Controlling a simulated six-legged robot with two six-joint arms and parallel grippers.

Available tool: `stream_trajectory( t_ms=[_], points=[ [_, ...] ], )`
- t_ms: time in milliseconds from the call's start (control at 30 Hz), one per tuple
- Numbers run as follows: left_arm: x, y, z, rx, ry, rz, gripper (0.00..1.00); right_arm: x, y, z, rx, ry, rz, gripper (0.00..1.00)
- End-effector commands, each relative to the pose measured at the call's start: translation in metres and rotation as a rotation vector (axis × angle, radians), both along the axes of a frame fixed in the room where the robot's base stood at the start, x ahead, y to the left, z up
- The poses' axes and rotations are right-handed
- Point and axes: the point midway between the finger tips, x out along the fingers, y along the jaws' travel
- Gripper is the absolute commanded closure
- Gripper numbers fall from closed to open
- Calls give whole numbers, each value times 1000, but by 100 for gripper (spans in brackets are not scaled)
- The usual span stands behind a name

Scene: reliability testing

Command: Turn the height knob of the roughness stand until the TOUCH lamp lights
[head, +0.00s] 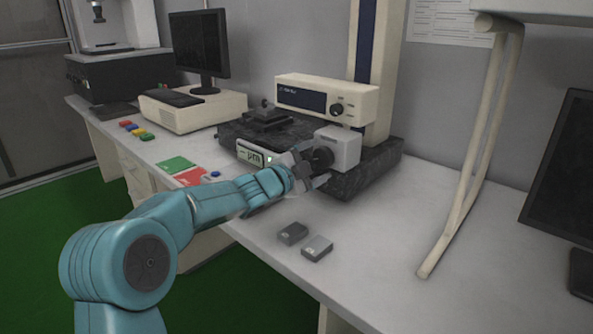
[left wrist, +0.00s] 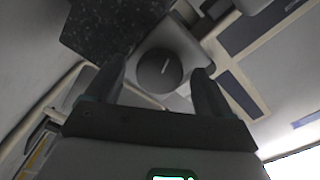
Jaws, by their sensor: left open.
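The roughness stand has a dark granite base (head: 365,175), a tall cream column and a cream drive unit (head: 325,97). A dark round knob (head: 323,157) sits on the grey block (head: 343,145) at the base's front. In the left wrist view this knob (left wrist: 157,69) faces me with a pale index line. My left gripper (head: 308,167) is open, its fingers on either side of the knob; contact cannot be told. In the wrist view the fingers (left wrist: 162,72) flank it. A small display (head: 250,154) reads "µm". I cannot tell which light is the TOUCH lamp. My right gripper is out of view.
Two small blocks (head: 305,242) lie on the bench in front of the stand. Green and red cards (head: 178,166) lie to the left. A cream frame leg (head: 465,170) and a dark monitor (head: 560,180) stand right. The front-right bench is clear.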

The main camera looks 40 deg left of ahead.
Motion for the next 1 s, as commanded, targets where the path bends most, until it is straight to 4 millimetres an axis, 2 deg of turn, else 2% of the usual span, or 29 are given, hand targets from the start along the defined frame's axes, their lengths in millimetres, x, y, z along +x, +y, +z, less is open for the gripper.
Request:
stream_trajectory(
  t_ms=[400, 533, 733, 1000],
  points=[
    [-103, 9, 2, 0, 0, 4, 18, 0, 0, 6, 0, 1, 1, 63],
    [-130, 11, 2, 0, 0, 4, 18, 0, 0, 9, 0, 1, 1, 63],
    [-151, 12, 1, 1, 0, 1, 18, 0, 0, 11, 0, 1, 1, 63],
    [-154, 12, 0, 0, -1, 0, 18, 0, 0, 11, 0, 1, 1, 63]
  ],
)
